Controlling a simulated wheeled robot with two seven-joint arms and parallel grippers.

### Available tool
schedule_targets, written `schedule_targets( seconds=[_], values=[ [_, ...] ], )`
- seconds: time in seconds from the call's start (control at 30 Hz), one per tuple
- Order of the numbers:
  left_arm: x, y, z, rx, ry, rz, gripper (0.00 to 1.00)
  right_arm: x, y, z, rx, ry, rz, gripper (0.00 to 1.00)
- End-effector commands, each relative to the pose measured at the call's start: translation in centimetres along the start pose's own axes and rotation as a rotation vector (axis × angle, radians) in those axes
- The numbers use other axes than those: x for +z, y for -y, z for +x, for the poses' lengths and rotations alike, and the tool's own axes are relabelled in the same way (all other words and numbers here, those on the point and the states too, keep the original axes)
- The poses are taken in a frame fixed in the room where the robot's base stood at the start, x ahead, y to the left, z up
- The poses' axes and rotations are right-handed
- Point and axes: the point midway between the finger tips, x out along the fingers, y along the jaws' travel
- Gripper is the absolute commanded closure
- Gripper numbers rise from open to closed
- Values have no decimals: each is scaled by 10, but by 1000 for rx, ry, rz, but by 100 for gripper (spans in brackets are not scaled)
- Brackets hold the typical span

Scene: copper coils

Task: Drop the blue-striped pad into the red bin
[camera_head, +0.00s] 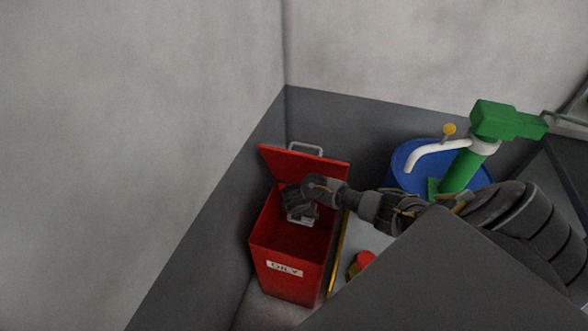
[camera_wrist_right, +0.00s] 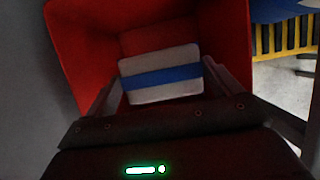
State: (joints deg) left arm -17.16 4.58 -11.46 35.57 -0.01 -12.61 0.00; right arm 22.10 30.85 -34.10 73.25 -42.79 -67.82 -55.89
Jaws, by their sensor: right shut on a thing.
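The blue-striped pad (camera_wrist_right: 162,92) is white with a blue band across it. In the right wrist view it sits between the fingers of my right gripper (camera_wrist_right: 160,82), which is shut on it. In the head view my right gripper (camera_head: 300,212) points down at the mouth of the red bin (camera_head: 268,252), and only a small pale part of the pad (camera_head: 300,221) shows below it. The bin's red wall (camera_wrist_right: 85,50) surrounds the pad in the wrist view. The bin's lid (camera_head: 318,168) stands open behind the gripper. My left gripper is not in view.
A blue drum (camera_head: 405,155) with a green pump (camera_head: 460,172) and white spout stands right of the bin, behind my right arm. A red-topped can (camera_head: 363,260) is on the floor right of the bin. Grey walls close off the left and back.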

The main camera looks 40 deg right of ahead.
Motion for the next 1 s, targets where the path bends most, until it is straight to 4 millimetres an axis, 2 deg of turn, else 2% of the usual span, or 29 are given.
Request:
schedule_targets(
  seconds=[0.03, 0.3, 0.33, 0.37, 0.4, 0.67, 0.77, 1.0],
  values=[
    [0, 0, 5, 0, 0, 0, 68, -2, 0, 4, 0, 0, 0, 31],
    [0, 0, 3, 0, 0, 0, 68, -1, 0, 3, 0, 0, 0, 31],
    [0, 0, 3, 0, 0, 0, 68, -1, 0, 3, 0, 0, 0, 6],
    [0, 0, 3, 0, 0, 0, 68, -1, 0, 3, 0, 0, 0, 2],
    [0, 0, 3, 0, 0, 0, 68, -1, 0, 3, 0, 0, 0, 0],
    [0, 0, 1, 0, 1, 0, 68, -1, 0, -1, 0, -1, -1, 0],
    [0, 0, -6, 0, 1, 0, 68, -1, 0, -14, 1, -2, 0, 0],
    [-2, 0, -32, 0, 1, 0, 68, 0, 0, -64, 3, -2, 1, 0]
  ],
)
